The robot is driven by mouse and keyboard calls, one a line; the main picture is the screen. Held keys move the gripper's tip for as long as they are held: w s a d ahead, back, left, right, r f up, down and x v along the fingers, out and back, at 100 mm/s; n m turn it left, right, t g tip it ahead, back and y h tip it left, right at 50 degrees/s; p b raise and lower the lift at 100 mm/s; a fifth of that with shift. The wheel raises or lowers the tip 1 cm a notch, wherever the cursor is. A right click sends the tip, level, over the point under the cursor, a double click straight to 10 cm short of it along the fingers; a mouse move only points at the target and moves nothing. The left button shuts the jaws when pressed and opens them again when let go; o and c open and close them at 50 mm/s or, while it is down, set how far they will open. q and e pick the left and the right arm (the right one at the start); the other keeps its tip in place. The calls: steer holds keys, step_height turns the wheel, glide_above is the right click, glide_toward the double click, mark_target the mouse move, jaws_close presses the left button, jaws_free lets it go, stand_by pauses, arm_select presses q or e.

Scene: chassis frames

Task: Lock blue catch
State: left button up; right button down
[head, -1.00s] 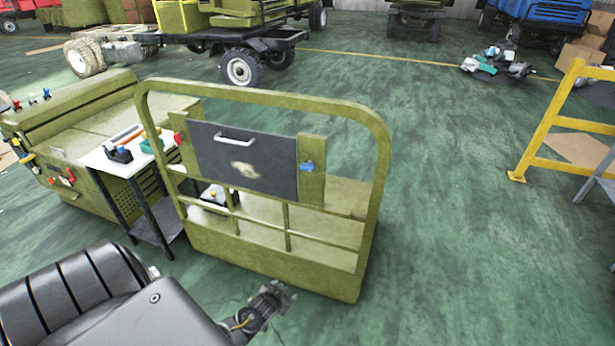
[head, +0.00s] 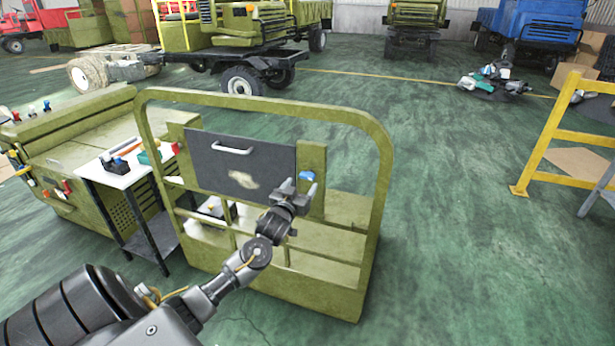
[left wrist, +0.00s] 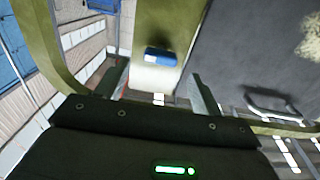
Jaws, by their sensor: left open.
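The blue catch (head: 306,176) is on the olive post at the right edge of a dark grey panel (head: 228,160), inside an olive frame (head: 372,215). My left gripper (head: 299,192) is open, just in front of and below the catch in the head view. In the left wrist view the blue catch (left wrist: 161,56) lies beyond and between the two open fingers (left wrist: 163,90), apart from them. The catch's exact turn is too small to tell. My right gripper is not in view.
The panel has a pale handle (head: 232,149). A red catch (head: 175,148) is at its left side. A white-topped table (head: 115,178) with tools stands left of the frame. A yellow rail (head: 550,140) stands at the right. The green floor between is clear.

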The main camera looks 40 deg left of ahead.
mark_target(306, 178)
arm_select(q)
steer(key=x, duration=0.5)
steer(key=shift+w+a, duration=0.2)
steer(key=shift+w, duration=0.15)
steer(key=shift+w+a, duration=0.15)
steer(key=shift+w, duration=0.35)
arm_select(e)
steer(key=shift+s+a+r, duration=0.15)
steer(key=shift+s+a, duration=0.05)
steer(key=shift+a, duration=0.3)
arm_select(q)
steer(key=c, duration=0.9)
steer(key=shift+c, duration=0.4)
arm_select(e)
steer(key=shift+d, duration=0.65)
